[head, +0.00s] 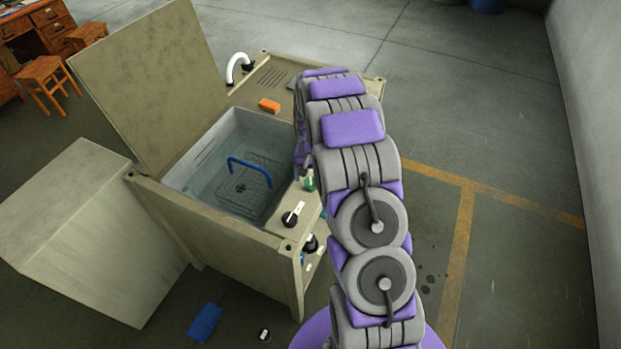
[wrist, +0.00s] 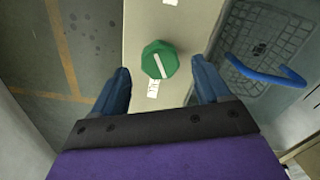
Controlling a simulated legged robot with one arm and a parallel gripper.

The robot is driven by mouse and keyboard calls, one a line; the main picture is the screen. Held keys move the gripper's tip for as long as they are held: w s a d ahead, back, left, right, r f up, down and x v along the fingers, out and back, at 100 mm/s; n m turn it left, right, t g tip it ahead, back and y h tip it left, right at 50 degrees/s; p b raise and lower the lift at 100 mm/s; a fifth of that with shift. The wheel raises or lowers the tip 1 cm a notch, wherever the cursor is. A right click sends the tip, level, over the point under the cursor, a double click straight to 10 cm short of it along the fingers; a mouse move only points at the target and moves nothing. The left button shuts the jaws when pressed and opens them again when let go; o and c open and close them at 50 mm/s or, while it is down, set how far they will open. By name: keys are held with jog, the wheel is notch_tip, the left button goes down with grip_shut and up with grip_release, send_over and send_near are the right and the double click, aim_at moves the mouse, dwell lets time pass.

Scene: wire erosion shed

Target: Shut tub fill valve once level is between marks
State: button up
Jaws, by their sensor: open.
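The tub (head: 185,188) in the beige machine holds clear water, and a wire basket with a blue handle (head: 250,170) sits in it. I cannot read the level marks from here. A green faceted knob with a white bar (wrist: 160,62) is on the beige ledge beside the tub; it also shows in the head view (head: 309,184), partly hidden by my arm. I cannot tell for sure that it is the fill valve. My gripper (wrist: 160,72) is open, its two blue fingers on either side of the green knob, apart from it. In the head view my arm hides the gripper.
A black knob with a white pointer (head: 292,214) is on the ledge near the front corner, with further controls on the face below. A raised lid (head: 150,70), an orange block (head: 269,105) and a white hose (head: 237,67) are around the tub. A blue item (head: 205,322) lies on the floor.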

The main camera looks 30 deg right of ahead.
aim_at(311, 181)
notch_tip(311, 181, up, 15)
jog(key=p, duration=0.1)
jog(key=shift+f, duration=0.15)
dwell(0.4)
jog(key=s+a+r+n+b, duration=0.1)
jog(key=s+a+r, duration=0.3)
jog(key=s, duration=0.5)
jog(key=s+a+r+n+g+b, duration=0.1)
jog(key=s+a+r+n, duration=0.15)
jog(key=s+a, duration=0.45)
jog(key=s+a+r+n, duration=0.1)
jog(key=s+a+r, duration=0.25)
jog(key=s, duration=0.75)
jog(key=s+a+f+n+b, duration=0.1)
jog(key=s+a, duration=0.1)
jog(key=s, duration=1)
jog(key=shift+s+f+n+g, duration=0.2)
jog(key=shift+s+n+g, duration=0.15)
jog(key=shift+g, duration=0.05)
dwell(2.4)
